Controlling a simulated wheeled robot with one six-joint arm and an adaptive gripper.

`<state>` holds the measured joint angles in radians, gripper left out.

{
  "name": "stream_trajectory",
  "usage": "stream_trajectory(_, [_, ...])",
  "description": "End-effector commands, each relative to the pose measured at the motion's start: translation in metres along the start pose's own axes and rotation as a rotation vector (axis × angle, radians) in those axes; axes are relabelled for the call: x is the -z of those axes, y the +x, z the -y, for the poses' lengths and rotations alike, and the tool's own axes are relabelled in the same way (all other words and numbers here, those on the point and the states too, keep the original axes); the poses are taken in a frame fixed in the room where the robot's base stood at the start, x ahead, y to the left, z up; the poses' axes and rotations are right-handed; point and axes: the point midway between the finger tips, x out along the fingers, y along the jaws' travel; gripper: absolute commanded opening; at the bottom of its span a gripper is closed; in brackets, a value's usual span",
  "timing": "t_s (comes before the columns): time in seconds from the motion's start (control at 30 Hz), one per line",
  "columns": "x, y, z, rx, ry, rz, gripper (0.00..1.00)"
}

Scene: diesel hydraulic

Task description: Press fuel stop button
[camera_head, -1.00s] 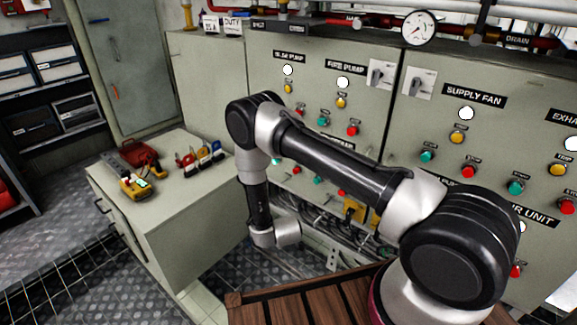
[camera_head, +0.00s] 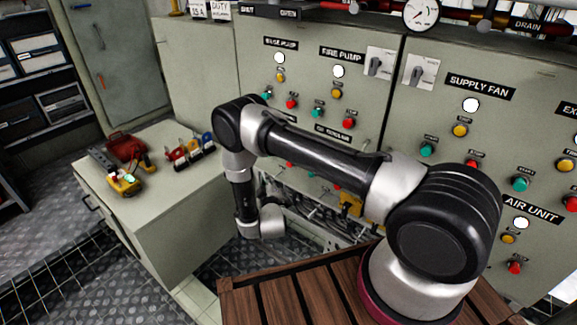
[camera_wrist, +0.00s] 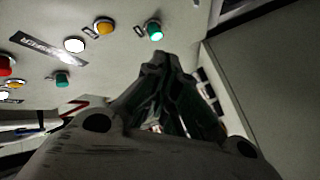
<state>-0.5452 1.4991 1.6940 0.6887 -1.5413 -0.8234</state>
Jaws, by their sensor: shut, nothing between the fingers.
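No button labelled fuel stop can be made out in either view. My gripper (camera_wrist: 165,65) is shut and empty in the wrist view, its fingertips near the panel's lower part. A green button (camera_wrist: 154,30) shows just above the fingertips, with a yellow button (camera_wrist: 103,26) and a white lamp (camera_wrist: 74,45) to its left. Another green button (camera_wrist: 62,79) and a red button (camera_wrist: 5,65) are farther left. Contact with any button cannot be seen. In the head view my arm reaches left and down, and the gripper cannot be made out.
The grey control cabinet (camera_head: 205,65) carries several buttons and lamps, including a red button (camera_head: 348,124) under the fire pump label. Cables run below it. A low counter (camera_head: 190,190) at left holds a yellow meter (camera_head: 125,183) and a red toolbox (camera_head: 126,146). Chequered floor lies in front.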

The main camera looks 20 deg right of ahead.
Motion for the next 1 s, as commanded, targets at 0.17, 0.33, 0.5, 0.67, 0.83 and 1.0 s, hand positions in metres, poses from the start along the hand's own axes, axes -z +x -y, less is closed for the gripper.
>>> stream_trajectory(0.17, [-0.004,0.004,-0.003,-0.001,0.001,0.002,0.00])
stream_trajectory(0.33, [-0.014,0.017,-0.013,-0.002,0.002,0.004,0.00])
stream_trajectory(0.5, [-0.026,0.035,-0.026,-0.001,0.002,0.004,0.00])
stream_trajectory(0.67, [-0.036,0.049,-0.036,-0.001,0.003,0.002,0.00])
stream_trajectory(0.83, [-0.043,0.058,-0.042,0.000,0.002,0.002,0.00])
stream_trajectory(1.0, [-0.045,0.061,-0.044,0.002,0.001,0.001,0.00])
